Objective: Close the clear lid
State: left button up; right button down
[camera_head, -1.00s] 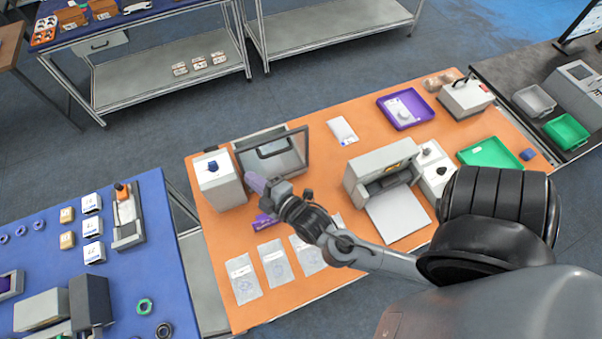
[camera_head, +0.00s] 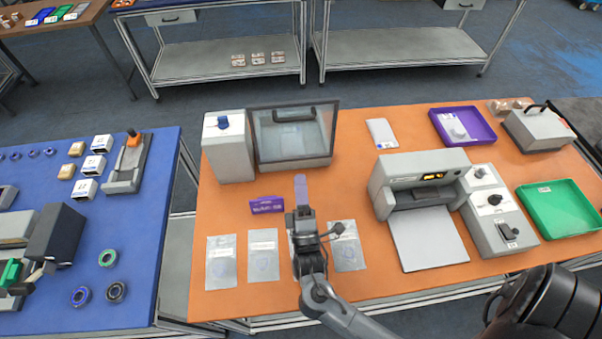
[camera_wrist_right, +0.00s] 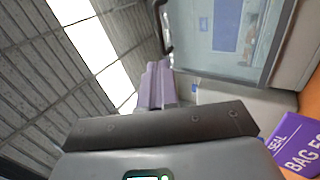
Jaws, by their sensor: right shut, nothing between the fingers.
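The clear lid (camera_head: 268,135) is a dark-framed see-through panel with a dark handle (camera_head: 292,113) near its top edge. It stands tilted up at the grey machine (camera_head: 228,158) with a blue knob, at the back left of the orange table. My right gripper (camera_head: 301,180) has purple fingers, shut and empty, in front of the lid and apart from it in the head view. In the right wrist view the fingers (camera_wrist_right: 157,85) show left of and below the lid (camera_wrist_right: 225,35); its handle (camera_wrist_right: 165,28) is above them. My left gripper is not in view.
Several clear bags, including one at the left (camera_head: 221,262), lie along the front. A grey device with a white plate (camera_head: 430,240) stands to the right. Purple (camera_head: 480,125) and green (camera_head: 560,210) trays lie farther right.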

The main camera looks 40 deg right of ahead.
jog(key=p+x, duration=0.1)
jog(key=x, duration=1.2)
jog(key=shift+s, duration=0.1)
jog(key=shift+p, duration=0.4)
